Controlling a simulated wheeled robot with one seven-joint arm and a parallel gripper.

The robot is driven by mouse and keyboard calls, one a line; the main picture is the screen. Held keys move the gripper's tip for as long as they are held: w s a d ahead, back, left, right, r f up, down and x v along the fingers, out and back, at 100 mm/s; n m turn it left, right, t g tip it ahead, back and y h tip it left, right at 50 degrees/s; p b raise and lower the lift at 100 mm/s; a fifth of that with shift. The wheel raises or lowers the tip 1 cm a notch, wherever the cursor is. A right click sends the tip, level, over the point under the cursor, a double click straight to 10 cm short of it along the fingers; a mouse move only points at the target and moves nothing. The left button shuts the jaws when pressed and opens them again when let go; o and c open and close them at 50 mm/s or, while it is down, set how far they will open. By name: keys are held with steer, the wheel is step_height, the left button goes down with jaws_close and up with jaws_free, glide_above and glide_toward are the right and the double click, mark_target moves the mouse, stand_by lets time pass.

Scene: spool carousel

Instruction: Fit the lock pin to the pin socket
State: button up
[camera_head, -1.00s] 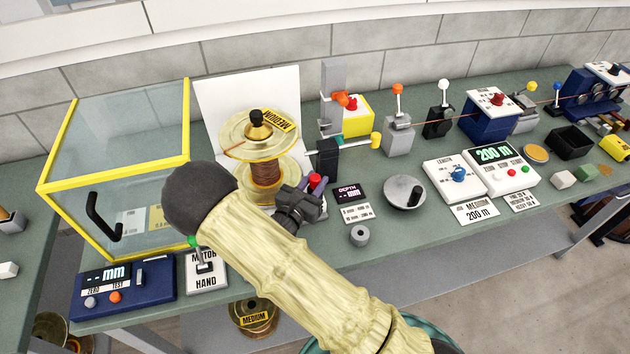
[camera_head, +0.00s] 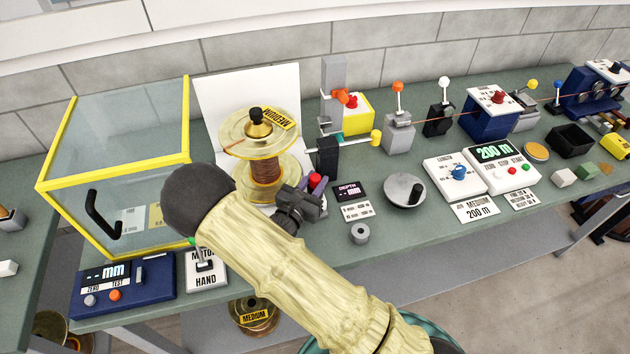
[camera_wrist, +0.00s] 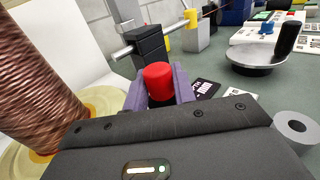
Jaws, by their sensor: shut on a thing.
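My gripper (camera_head: 312,190) is beside the front right of the large spool (camera_head: 264,170), low over the bench. In the wrist view its purple fingers (camera_wrist: 160,88) are shut on the lock pin, whose red head (camera_wrist: 159,80) stands up between them. The pin's red top also shows in the head view (camera_head: 315,180). The lower part of the pin is hidden by the fingers and the gripper body. I cannot make out the pin socket in either view. A black block (camera_wrist: 150,47) with a metal rod through it stands just beyond the pin.
The copper-wound spool is close on the left in the wrist view (camera_wrist: 40,70). A round crank plate (camera_head: 404,190) and a grey ring (camera_head: 359,233) lie to the right. A glass box with yellow edges (camera_head: 187,120) stands left. Some green bench top is clear in front.

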steer(key=o, duration=1.1)
steer(key=shift+s+a+f, duration=0.1)
steer(key=shift+s+a, duration=0.15)
steer(key=shift+s, duration=0.15)
steer(key=b+v, duration=0.2)
steer(key=v, duration=0.4)
steer(key=shift+s+a, duration=0.1)
steer(key=shift+s, duration=0.2)
